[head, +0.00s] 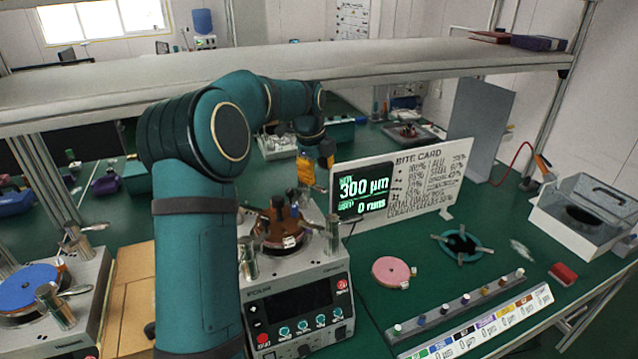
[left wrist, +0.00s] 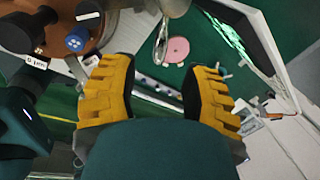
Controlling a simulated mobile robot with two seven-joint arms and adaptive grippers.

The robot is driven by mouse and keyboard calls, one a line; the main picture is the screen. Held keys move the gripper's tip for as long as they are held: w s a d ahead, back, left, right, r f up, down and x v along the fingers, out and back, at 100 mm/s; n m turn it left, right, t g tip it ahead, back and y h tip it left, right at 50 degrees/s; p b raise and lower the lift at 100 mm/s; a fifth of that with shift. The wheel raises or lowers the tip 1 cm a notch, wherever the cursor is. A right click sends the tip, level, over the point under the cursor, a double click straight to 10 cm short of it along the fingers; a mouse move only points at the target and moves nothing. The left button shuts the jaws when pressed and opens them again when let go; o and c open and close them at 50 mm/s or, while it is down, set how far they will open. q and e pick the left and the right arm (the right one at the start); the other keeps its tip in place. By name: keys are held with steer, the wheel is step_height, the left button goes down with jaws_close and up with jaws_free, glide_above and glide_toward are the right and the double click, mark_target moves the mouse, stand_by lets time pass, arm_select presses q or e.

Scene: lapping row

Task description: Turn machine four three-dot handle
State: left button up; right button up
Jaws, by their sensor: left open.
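My left gripper (head: 312,166) is open and empty, above the back right of the middle lapping machine (head: 297,284). Its yellow fingers also show apart in the left wrist view (left wrist: 160,85). A metal handle (left wrist: 161,42) shows beyond the gap between the fingers, apart from them. The middle machine has a brown plate (head: 270,238) and upright metal handle posts at its left (head: 250,258) and right (head: 333,236). A blue knob with pale dots (left wrist: 76,41) stands over the plate in the left wrist view.
A display reading 300 µm (head: 364,192) and a card board (head: 430,180) stand close right of the gripper. A pink disc (head: 391,271) and a rail of several pegs (head: 455,305) lie right. A blue-plate machine (head: 40,300) is left. A shelf (head: 400,68) crosses behind.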

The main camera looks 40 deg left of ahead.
arm_select(q)
step_height(320, 180, up, 6)
steer(key=s, duration=0.1)
steer(key=shift+s+r, duration=0.15)
steer(key=shift+r, duration=0.05)
steer(key=shift+f, duration=0.1)
stand_by(0.5)
